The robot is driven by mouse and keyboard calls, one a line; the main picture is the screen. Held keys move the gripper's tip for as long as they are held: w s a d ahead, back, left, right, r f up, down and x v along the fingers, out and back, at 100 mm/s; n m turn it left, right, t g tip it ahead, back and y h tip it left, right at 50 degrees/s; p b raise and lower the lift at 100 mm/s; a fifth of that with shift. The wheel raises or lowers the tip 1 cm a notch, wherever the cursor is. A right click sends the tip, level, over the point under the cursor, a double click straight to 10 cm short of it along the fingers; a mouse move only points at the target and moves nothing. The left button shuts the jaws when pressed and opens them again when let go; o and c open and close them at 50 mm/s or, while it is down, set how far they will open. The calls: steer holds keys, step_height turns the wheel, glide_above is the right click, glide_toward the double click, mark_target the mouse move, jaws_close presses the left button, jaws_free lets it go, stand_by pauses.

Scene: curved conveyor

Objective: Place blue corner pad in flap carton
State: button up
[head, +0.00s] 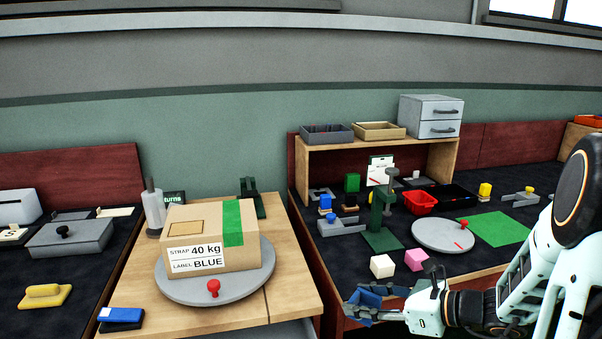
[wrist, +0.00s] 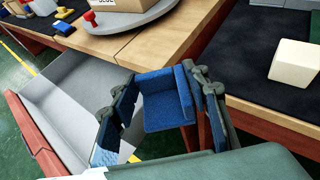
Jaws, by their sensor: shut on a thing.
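The blue corner pad (wrist: 168,108) is an L-shaped blue piece between the fingers of my gripper (wrist: 164,92) in the wrist view. My gripper is shut on it. In the head view my gripper (head: 364,302) is at the lower middle, in front of the right bench's edge, with blue showing at its fingers. A cardboard carton (head: 190,244) with green tape and a label reading "STRAP 40 kg LABEL BLUE" sits on a grey turntable (head: 252,284), left of my gripper. Its top looks closed. I cannot tell whether it is the flap carton.
A grey open bin or chute with a red edge (wrist: 38,143) lies below left of my gripper. A white cube (head: 382,266) and pink cube (head: 416,259) stand near the right bench's front edge. The wooden table (head: 289,272) has bare space right of the turntable.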

steer(key=shift+d, duration=0.15)
step_height(320, 180, up, 23)
steer(key=p, duration=2.9)
steer(key=shift+f, duration=0.2)
